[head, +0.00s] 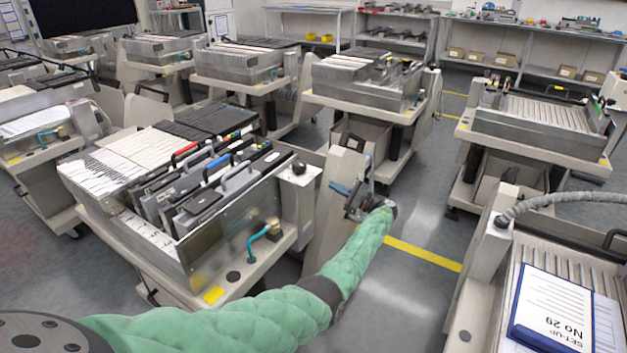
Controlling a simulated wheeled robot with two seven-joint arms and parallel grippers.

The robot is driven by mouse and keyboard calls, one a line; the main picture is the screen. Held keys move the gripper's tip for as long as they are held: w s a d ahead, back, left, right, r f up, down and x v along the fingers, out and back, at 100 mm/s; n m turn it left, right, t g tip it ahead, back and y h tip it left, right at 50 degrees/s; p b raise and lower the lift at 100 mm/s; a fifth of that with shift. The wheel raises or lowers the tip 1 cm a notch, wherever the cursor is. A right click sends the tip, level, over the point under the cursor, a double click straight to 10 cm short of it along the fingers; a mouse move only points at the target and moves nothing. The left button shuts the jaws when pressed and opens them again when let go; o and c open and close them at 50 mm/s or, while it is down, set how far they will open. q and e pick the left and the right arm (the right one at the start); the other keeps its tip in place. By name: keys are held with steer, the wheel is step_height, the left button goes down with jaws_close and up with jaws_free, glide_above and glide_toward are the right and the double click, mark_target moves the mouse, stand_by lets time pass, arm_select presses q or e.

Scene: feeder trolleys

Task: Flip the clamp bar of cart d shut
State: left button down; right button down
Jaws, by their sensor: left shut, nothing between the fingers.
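The nearest cart (185,262) stands at centre left with several feeders in its metal bin; I see no letter on it that marks it as cart d. A teal lever (258,237) with a brass fitting sits on its front ledge and could be a clamp part, but I cannot tell. My left gripper (346,190), at the end of my green-sleeved arm, is shut and empty. My right gripper is out of view.
Another cart (477,320) with a clipboard (560,312) and a grey hose (560,198) is at lower right. An empty slotted cart (540,128) stands behind it. More carts fill the back left. Grey floor with yellow tape (422,254) is clear between the carts.

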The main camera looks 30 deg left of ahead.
arm_select(q)
steer(key=shift+r, duration=0.1)
steer(key=shift+a, duration=0.1)
steer(key=p+x, duration=0.1)
steer(key=x, duration=0.8)
steer(key=shift+a, duration=0.35)
steer(key=shift+r, duration=0.1)
